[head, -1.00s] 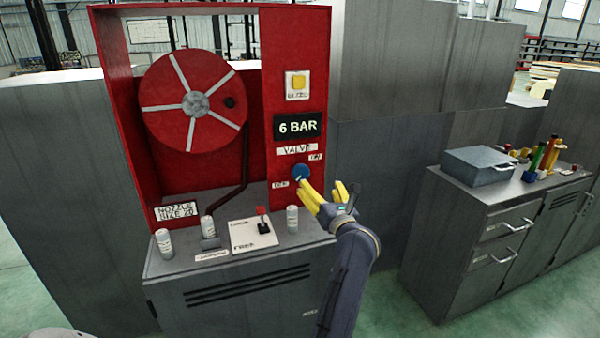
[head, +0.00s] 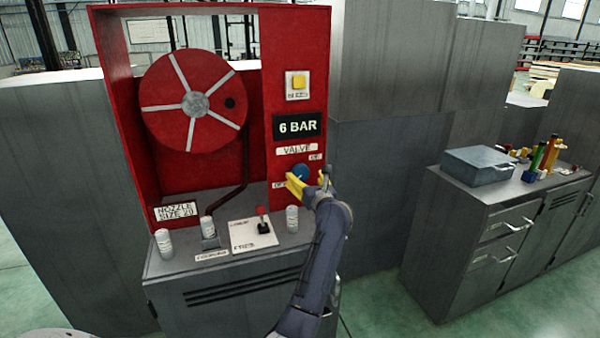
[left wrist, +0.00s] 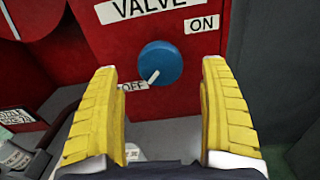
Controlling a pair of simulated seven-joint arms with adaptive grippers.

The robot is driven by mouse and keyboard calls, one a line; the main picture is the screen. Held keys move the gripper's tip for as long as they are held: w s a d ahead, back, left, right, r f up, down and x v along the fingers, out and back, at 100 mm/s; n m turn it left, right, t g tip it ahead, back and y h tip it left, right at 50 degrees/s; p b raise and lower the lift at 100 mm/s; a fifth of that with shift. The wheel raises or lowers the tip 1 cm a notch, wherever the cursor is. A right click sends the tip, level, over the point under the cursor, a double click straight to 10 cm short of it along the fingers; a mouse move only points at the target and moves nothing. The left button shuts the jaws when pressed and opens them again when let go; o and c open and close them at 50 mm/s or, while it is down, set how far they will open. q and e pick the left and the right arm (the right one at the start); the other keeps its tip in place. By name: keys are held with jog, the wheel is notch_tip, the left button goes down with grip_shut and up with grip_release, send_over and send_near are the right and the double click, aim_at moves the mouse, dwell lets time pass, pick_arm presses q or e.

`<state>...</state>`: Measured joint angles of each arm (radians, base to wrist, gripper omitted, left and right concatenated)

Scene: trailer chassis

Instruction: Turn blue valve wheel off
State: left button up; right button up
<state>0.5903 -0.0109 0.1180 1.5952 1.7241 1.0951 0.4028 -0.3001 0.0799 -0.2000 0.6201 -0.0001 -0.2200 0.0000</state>
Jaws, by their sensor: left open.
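The blue valve wheel (head: 301,171) is a round knob on the red panel, below the VALVE label. The left wrist view shows the wheel (left wrist: 160,63) whole, with a white pointer mark aimed to the lower left, towards the OFF label (left wrist: 132,86). The ON label (left wrist: 202,23) is at its upper right. My left gripper (head: 309,181) has yellow fingers and is open in front of the panel. In the wrist view its fingers stand wide on either side of the wheel with gaps. Contact is not visible. My right gripper is not in view.
A red hose reel (head: 192,135) sits in the red cabinet at the left. A 6 BAR display (head: 297,126) and a yellow button (head: 298,82) are above. A grey cabinet (head: 470,240) stands at right.

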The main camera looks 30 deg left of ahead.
aim_at(302, 173)
pick_arm(q)
jog(key=shift+x, duration=2.9)
jog(key=c, duration=1.3)
